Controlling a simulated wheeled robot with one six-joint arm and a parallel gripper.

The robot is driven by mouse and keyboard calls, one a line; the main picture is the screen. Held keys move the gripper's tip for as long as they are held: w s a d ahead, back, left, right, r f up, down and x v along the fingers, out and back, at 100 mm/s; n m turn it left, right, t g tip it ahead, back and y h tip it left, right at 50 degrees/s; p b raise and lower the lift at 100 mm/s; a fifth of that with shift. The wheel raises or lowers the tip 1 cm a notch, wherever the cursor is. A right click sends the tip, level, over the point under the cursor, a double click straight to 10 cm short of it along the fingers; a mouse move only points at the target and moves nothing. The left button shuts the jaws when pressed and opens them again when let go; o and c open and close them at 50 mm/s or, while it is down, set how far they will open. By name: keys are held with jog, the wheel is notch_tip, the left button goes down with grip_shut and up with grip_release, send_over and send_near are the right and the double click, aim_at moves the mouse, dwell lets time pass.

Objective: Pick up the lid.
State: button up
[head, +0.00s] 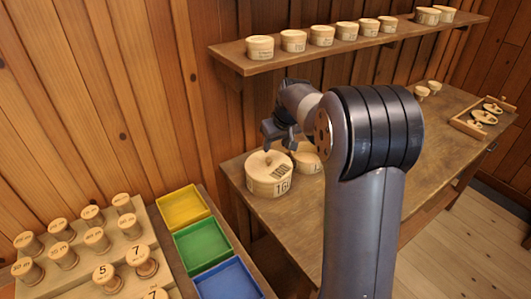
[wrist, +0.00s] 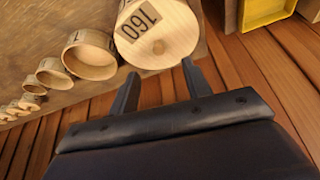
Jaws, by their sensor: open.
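The lid (head: 267,164) is a pale wooden disc with a small round knob and a dark printed label, on top of a large round box (head: 268,188) on the bench. In the wrist view the lid (wrist: 135,22) shows its label "160" and its knob at the top centre. My gripper (head: 279,137) hangs just above the lid in the head view. In the wrist view my gripper (wrist: 160,68) is open and empty, its two fingers apart on either side of the knob's line. Whether the fingertips are level with the knob I cannot tell.
Smaller round boxes stand in a row beside the large one, the nearest (wrist: 90,54) looking open-topped. A shelf (head: 345,50) with several small boxes runs above the bench (head: 400,150). Yellow, green and blue trays (head: 202,245) and a rack of spools (head: 80,265) are at left.

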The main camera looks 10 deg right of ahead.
aim_at(269, 158)
jog(key=x, duration=0.2)
jog(key=w+x, duration=0.1)
jog(key=x, duration=0.2)
jog(key=shift+r+p, duration=0.15)
jog(key=shift+p, duration=0.25)
jog(key=shift+p+x, duration=1)
jog(key=shift+x, duration=1.95)
jog(key=shift+w+d, duration=0.1)
jog(key=shift+w, duration=0.1)
jog(key=shift+c, duration=0.3)
jog(key=shift+r, duration=0.1)
grip_shut()
